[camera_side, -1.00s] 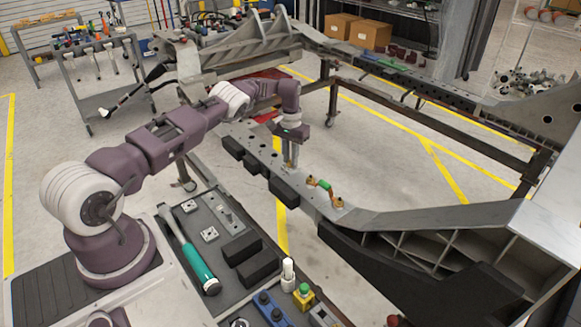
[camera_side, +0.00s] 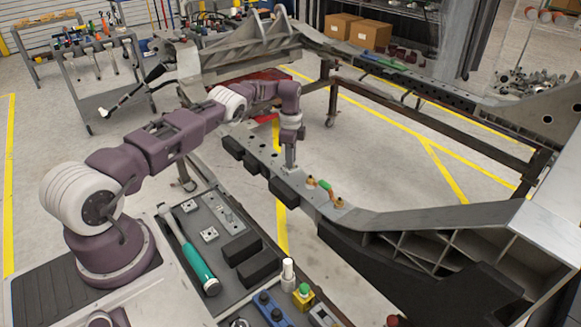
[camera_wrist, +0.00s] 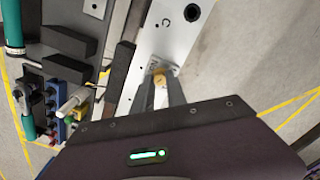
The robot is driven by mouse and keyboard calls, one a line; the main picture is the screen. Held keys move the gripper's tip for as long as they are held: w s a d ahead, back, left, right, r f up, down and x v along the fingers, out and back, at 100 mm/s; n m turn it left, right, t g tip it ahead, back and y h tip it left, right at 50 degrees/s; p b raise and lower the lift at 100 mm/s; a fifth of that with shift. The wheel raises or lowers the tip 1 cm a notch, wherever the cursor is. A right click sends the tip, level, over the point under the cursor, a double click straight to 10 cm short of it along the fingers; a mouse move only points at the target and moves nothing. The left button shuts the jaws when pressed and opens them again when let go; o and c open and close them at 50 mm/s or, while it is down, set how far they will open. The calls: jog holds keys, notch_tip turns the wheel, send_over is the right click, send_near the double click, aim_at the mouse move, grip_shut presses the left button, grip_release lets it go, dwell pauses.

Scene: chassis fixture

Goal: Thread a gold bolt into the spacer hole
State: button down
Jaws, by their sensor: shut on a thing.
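A gold bolt (camera_wrist: 159,79) shows between my fingertips in the wrist view. My gripper (camera_wrist: 160,88) is shut on it. A small light metal plate, perhaps the spacer (camera_wrist: 164,68), lies at the bolt on the chassis rail (camera_wrist: 168,40). Whether the bolt is in its hole or above it cannot be seen. In the side view my gripper (camera_side: 290,166) points straight down with its tips at the rail's top face (camera_side: 263,154); the bolt and spacer cannot be made out there.
A green and brass hose-like part (camera_side: 325,186) lies on the rail right of my gripper. Black blocks (camera_side: 284,191) hang on the rail's near side. A tool tray (camera_side: 214,238) with a green-handled tool (camera_side: 203,272) stands in front. Holes line the rail.

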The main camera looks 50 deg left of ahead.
jog(key=m, duration=1.1)
jog(key=shift+f, duration=0.1)
jog(key=c, duration=1.3)
grip_release()
jog(key=shift+o, duration=0.2)
